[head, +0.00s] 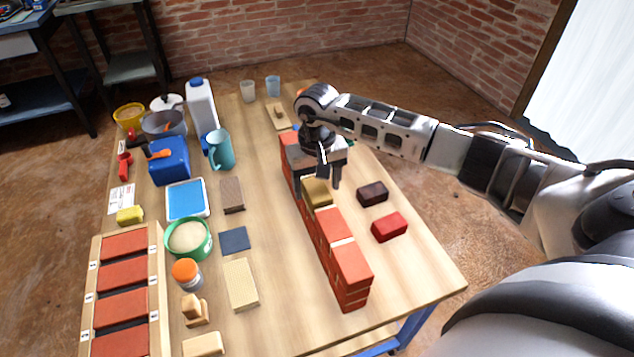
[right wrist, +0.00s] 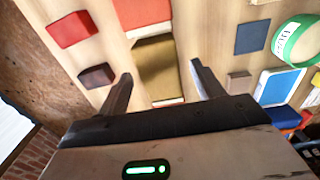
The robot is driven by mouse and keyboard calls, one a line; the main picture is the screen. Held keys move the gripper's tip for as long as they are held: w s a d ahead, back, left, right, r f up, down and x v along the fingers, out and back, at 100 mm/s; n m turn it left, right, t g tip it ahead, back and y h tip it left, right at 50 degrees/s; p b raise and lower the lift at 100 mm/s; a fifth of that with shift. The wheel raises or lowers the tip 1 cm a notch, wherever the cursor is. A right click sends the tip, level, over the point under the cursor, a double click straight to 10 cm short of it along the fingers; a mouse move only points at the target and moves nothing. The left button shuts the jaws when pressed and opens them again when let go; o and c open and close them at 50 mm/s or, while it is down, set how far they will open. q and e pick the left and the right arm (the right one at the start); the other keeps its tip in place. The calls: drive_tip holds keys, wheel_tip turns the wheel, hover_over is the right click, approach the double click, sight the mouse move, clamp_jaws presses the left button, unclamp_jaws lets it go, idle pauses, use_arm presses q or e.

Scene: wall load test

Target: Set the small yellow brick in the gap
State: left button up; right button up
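The small yellow brick (head: 316,190) sits in the row of the red brick wall (head: 335,228), with red bricks on both sides along the row. It also shows in the right wrist view (right wrist: 159,65), between the finger lines. My right gripper (head: 317,180) is over the wall at the yellow brick, pointing down. Its fingers are open, one on each side of the brick, with space visible between each finger and the brick in the wrist view. The far part of the wall is partly hidden by the gripper. My left gripper is not in view.
A dark brown block (head: 372,194) and a red block (head: 389,227) lie right of the wall. Left of it are a wooden block (head: 240,284), a navy square (head: 234,240) and a teal pitcher (head: 221,150). The table's near right area is clear.

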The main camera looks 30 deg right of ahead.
sight(317, 188)
drive_tip(key=shift+r+p, duration=0.3)
drive_tip(key=shift+p, duration=0.05)
wheel_tip(317, 188, up, 12)
drive_tip(key=shift+b, duration=0.4)
drive_tip(key=shift+f, duration=0.1)
